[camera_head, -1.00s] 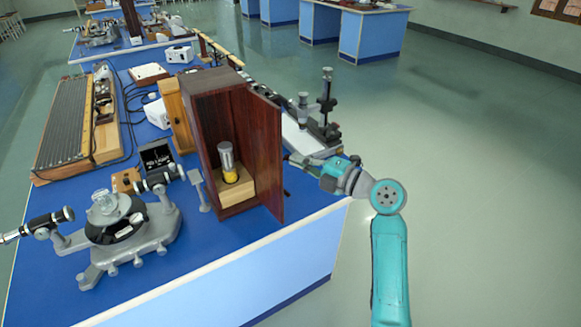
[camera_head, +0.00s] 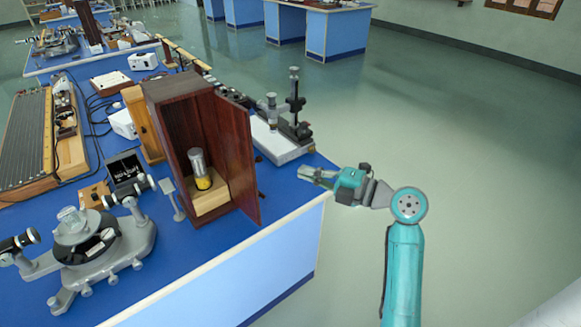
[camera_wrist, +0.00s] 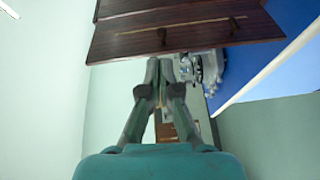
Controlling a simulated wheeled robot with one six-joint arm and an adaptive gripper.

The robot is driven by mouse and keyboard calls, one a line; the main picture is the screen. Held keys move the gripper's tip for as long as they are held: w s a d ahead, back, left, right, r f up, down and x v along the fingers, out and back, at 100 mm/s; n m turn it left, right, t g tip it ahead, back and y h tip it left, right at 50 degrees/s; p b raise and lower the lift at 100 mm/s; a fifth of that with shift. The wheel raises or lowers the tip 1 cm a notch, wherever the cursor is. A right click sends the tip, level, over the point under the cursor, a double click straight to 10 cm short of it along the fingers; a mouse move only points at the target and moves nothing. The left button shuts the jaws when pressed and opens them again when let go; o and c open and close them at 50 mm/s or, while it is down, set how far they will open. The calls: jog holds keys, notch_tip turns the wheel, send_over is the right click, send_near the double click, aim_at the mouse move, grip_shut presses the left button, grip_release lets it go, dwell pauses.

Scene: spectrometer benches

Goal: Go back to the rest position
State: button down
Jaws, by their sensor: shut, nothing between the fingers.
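My gripper (camera_head: 308,177) is at the right end of the bench, just past the corner of the blue top and to the right of the open wooden cabinet door. Its fingers point left towards the bench. In the wrist view my gripper (camera_wrist: 165,65) has its fingertips together with nothing between them. The brown wooden door (camera_head: 235,158) stands open beside it, with a gap between them. The door also fills the top of the wrist view (camera_wrist: 190,40). My teal arm reaches up from the lower right.
The dark wooden cabinet (camera_head: 178,98) holds a lamp (camera_head: 200,168) on a wooden block. A spectrometer (camera_head: 85,245) stands at the front left. A microscope-like instrument (camera_head: 293,115) stands behind my gripper. The blue bench top (camera_head: 205,232) ends near my gripper. The floor at right (camera_head: 480,150) is clear.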

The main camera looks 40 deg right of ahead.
jog(key=shift+v, duration=1.05)
jog(key=s+a+f+m+g+h, duration=0.1)
jog(key=s+a+f+m+h, duration=0.4)
jog(key=f+m, duration=0.45)
jog(key=s+a+f+m+g+h, duration=0.1)
jog(key=s+a+f+m+h, duration=0.2)
jog(key=s+a+f+m, duration=0.65)
jog(key=s+a+r+m, duration=0.1)
jog(key=s+a, duration=0.1)
jog(key=s, duration=0.8)
jog(key=s+a+m, duration=0.1)
jog(key=s+a, duration=0.1)
jog(key=s, duration=0.8)
jog(key=shift+s+a+r+m+t, duration=0.2)
jog(key=shift+r+m+t, duration=0.1)
jog(key=shift+r+m, duration=0.1)
